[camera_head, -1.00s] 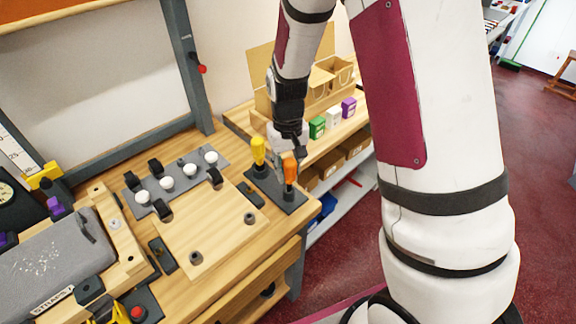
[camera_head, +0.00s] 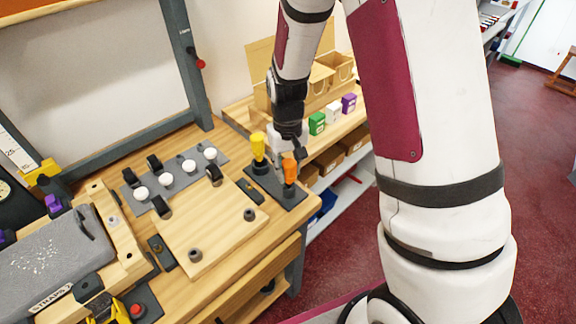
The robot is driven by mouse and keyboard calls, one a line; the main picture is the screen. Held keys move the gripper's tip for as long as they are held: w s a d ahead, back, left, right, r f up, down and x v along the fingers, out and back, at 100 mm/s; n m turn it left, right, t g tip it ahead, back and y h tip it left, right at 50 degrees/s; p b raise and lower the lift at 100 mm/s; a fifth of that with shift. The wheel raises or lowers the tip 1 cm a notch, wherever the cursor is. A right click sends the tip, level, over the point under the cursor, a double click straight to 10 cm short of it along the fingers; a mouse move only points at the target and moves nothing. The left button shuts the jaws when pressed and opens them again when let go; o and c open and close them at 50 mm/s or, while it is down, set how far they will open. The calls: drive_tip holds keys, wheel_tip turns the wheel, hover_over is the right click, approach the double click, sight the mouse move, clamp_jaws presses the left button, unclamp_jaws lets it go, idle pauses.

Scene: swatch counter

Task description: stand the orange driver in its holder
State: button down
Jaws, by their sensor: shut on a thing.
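The orange driver (camera_head: 290,171) stands upright at the dark holder plate (camera_head: 292,201) near the right end of the wooden counter. Its lower end is at the plate, but how deep it sits is too small to tell. My gripper (camera_head: 289,154) points down from above and is shut on the orange driver's handle. The fingertips are small and partly hidden at the handle. A yellow driver (camera_head: 258,146) stands upright in the same holder, just left of the orange one.
Left of the holder are a wooden board (camera_head: 212,226) and a grey strip (camera_head: 178,178) with several white knobs. The grey post (camera_head: 190,65) rises behind the counter.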

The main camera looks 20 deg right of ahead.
sight(288, 160)
drive_tip(key=shift+f, duration=0.45)
idle(0.5)
drive_tip(key=c, duration=1.2)
unclamp_jaws()
drive_tip(key=shift+o, duration=0.2)
drive_tip(key=o, duration=0.3)
drive_tip(key=shift+o, duration=0.2)
drive_tip(key=shift+r, duration=0.1)
drive_tip(key=shift+r+p, duration=1.25)
drive_tip(key=shift+r, duration=1.65)
